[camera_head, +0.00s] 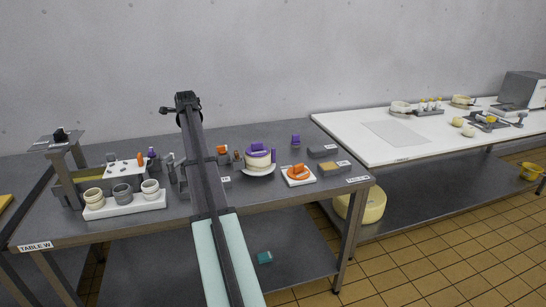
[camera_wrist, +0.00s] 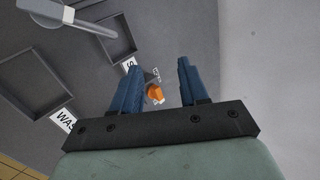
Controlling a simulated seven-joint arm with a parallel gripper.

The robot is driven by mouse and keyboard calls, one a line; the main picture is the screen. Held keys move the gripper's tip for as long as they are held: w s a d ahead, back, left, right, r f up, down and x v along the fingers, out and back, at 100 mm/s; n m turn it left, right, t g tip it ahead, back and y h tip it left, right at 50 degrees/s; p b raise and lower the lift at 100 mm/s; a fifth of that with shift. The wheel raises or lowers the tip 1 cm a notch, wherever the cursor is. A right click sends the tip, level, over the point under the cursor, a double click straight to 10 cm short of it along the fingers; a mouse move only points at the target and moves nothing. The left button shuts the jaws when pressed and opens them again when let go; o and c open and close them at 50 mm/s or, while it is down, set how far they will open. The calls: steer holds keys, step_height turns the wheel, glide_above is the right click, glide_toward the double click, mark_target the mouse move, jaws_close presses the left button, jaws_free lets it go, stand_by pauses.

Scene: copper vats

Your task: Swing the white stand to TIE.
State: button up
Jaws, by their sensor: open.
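The white stand (camera_head: 258,173) is a round, plate-like base on the dark table in the head view. A cream round block with a purple top (camera_head: 258,158) sits on it. A small label (camera_head: 226,180) lies left of the stand; its letters are too small to read surely, and I cannot make out TIE. My gripper (camera_wrist: 158,78) is open in the wrist view, with two blue fingers apart and nothing held. An orange piece (camera_wrist: 155,93) shows beyond and between the fingers. In the head view my arm rises left of the stand, and its fingers cannot be made out.
A white tray with several cups (camera_head: 125,205) stands at the left. A white board with an orange piece (camera_head: 298,181) is right of the stand. A grey tray (camera_wrist: 108,38) and a pale handled part (camera_wrist: 65,15) show in the wrist view. A white table (camera_head: 380,150) adjoins at right.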

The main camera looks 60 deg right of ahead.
steer(key=s+d+f+g+y, duration=0.15)
steer(key=s+d+g, duration=0.25)
steer(key=s+d, duration=1)
steer(key=n+g+y, duration=0.1)
steer(key=g+y, duration=0.1)
steer(key=y, duration=0.2)
glide_above(274, 162)
steer(key=shift+w+d+r, duration=0.25)
steer(key=shift+d, duration=0.15)
step_height(274, 162, down, 14)
steer(key=shift+r, duration=0.15)
steer(key=shift+c, duration=0.2)
jaws_close()
